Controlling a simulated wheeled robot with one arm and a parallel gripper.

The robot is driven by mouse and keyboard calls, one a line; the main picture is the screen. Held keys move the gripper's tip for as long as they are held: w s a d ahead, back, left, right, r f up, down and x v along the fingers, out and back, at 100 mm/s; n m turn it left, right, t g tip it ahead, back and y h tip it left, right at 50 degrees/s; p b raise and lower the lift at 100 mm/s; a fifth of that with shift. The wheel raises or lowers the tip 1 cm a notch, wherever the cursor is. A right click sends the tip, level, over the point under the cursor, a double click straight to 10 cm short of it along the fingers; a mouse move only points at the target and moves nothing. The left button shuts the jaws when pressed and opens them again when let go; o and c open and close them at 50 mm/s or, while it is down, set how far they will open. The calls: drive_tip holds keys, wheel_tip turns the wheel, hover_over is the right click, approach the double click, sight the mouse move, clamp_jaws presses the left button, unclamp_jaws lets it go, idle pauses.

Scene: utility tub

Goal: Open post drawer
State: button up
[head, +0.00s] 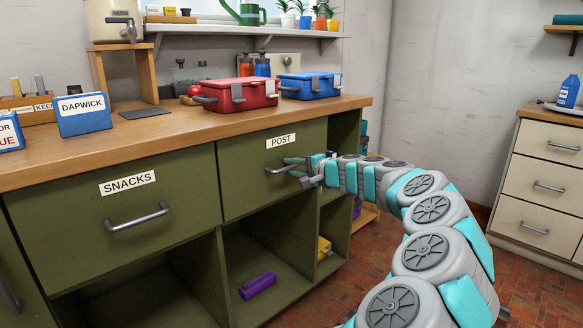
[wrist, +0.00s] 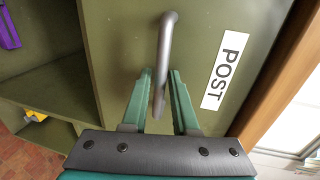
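The green drawer labelled POST (head: 245,165) is closed, flush in the cabinet front to the right of the SNACKS drawer. Its grey bar handle (wrist: 166,45) also shows in the head view (head: 279,170). My gripper (head: 290,165) is at this handle. In the wrist view, my gripper's two green fingers (wrist: 161,74) stand on either side of the handle bar, with small gaps visible. The fingers look open around the bar, not closed on it. The POST label (wrist: 225,70) is right of the fingers there.
The SNACKS drawer (head: 75,215) is closed. Red (head: 240,93) and blue (head: 309,84) lunch boxes stand on the wooden counter (head: 160,138) above. Open shelves below hold a purple item (head: 257,286) and a yellow item (head: 323,246). Another drawer unit (head: 545,185) stands at the right.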

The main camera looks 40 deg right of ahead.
drive_tip(key=shift+w, duration=0.15)
drive_tip(key=shift+c, duration=0.4)
clamp_jaws()
idle(1.0)
